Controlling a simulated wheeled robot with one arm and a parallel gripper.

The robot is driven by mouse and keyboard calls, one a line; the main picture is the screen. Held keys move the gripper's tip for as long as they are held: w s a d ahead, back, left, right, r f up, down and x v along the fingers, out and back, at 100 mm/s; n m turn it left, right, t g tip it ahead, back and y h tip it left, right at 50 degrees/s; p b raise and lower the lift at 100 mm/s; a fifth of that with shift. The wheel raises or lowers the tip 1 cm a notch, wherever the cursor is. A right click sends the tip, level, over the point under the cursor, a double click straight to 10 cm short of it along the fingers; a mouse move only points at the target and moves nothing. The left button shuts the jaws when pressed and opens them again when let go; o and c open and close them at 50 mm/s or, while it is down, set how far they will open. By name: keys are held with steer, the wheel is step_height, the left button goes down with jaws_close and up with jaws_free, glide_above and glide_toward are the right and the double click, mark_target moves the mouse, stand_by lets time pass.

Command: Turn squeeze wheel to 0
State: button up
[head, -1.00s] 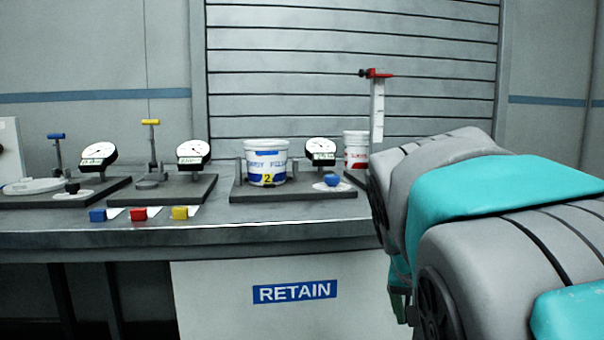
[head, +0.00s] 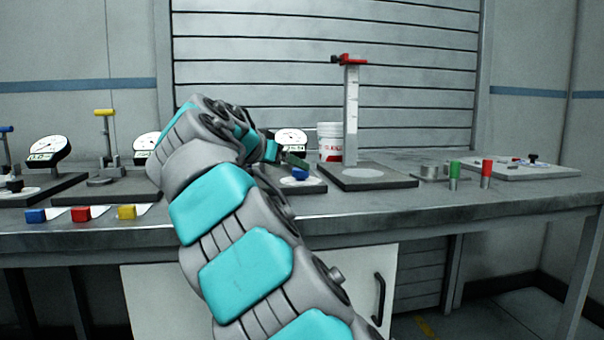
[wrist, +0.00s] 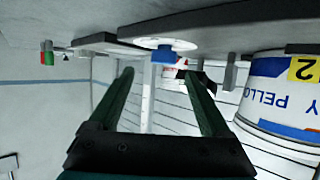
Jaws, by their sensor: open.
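The likely squeeze wheel is a white disc (head: 287,182) with a blue knob (head: 300,174) on the bench fixture, partly behind my gripper in the head view. In the wrist view, which is upside down, the disc (wrist: 135,42) and blue knob (wrist: 163,55) show beyond the fingertips. No scale marks or zero can be read on it. My gripper (wrist: 158,74) is open and empty, with the knob seen between and beyond its two fingers. In the head view my gripper (head: 292,158) appears close to the knob; contact cannot be told.
A white tub with a blue label (wrist: 275,100) stands beside the wheel. A gauge (head: 291,138), a red-lettered tub (head: 330,145) and a tall white scale post (head: 351,110) stand near. Blue (head: 36,216), red (head: 81,214) and yellow (head: 127,212) blocks line the bench's front edge.

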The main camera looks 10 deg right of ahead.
mark_target(300, 171)
steer(key=shift+w+a, duration=0.2)
steer(key=shift+a, duration=0.05)
steer(key=shift+w+d+f, duration=0.1)
steer(key=shift+w, duration=0.05)
steer(key=x, duration=0.7)
steer(key=shift+w+d+p, duration=0.1)
steer(key=shift+p, duration=0.25)
steer(key=shift+f, duration=0.1)
jaws_close()
